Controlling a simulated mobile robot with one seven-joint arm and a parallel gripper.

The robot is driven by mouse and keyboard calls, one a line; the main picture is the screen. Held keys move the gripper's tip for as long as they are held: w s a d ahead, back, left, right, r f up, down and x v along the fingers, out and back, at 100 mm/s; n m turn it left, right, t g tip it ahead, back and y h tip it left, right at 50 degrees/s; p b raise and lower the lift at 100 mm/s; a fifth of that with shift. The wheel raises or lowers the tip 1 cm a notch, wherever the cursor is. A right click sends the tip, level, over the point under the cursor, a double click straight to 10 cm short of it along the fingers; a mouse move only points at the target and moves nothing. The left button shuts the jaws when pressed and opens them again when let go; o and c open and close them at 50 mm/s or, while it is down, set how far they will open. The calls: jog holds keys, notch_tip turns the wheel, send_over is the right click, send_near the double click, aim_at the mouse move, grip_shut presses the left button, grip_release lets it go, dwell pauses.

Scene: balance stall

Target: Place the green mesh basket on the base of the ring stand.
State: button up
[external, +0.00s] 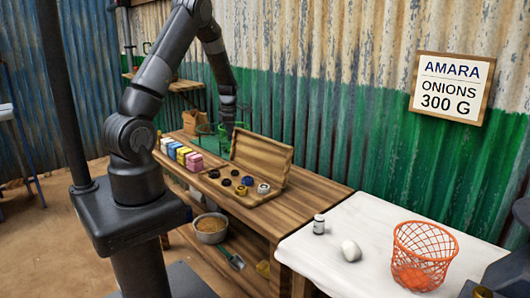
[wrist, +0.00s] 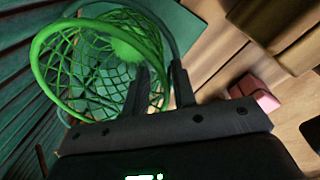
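The green mesh basket (wrist: 55,75) fills the upper left of the wrist view, with its rim tilted and its netting visible inside. In the external view its pale green mesh (external: 207,129) is at the far end of the wooden bench. My gripper (wrist: 160,70) is open, its two dark fingers apart, with the basket's right rim between or just behind them. It also shows in the external view (external: 228,132), low at the basket's right. A dark green hoop (wrist: 168,20) curves beside the basket. I cannot tell whether it belongs to the ring stand, whose base I cannot make out.
An open wooden weight box (external: 262,160) and several coloured blocks (external: 180,153) stand on the bench. A pink block (wrist: 255,94) shows right of my gripper. The corrugated wall (external: 300,110) is close behind. An orange basket (external: 424,255) stands on the white table (external: 325,262).

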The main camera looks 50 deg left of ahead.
jog(key=shift+r, duration=0.1)
jog(key=s+d+r+m, duration=0.2)
jog(key=d+r, duration=0.1)
jog(key=r, duration=0.4)
jog(key=s+d+r+m+t, duration=0.1)
jog(key=d+r+m, duration=0.1)
jog(key=r, duration=0.4)
jog(key=s+d+r+m, duration=0.2)
jog(key=d+r, duration=0.1)
jog(key=r, duration=0.4)
jog(key=s+d+r+m+t, duration=0.2)
jog(key=s+d+r+m, duration=0.2)
jog(key=s+d+m, duration=0.3)
jog(key=s+d+r+m+t, duration=0.1)
jog(key=s+d+r+m, duration=0.3)
jog(key=s+m, duration=1)
jog(key=d, duration=0.3)
jog(key=shift+s+t+h, duration=0.15)
jog(key=shift+t+h, duration=0.25)
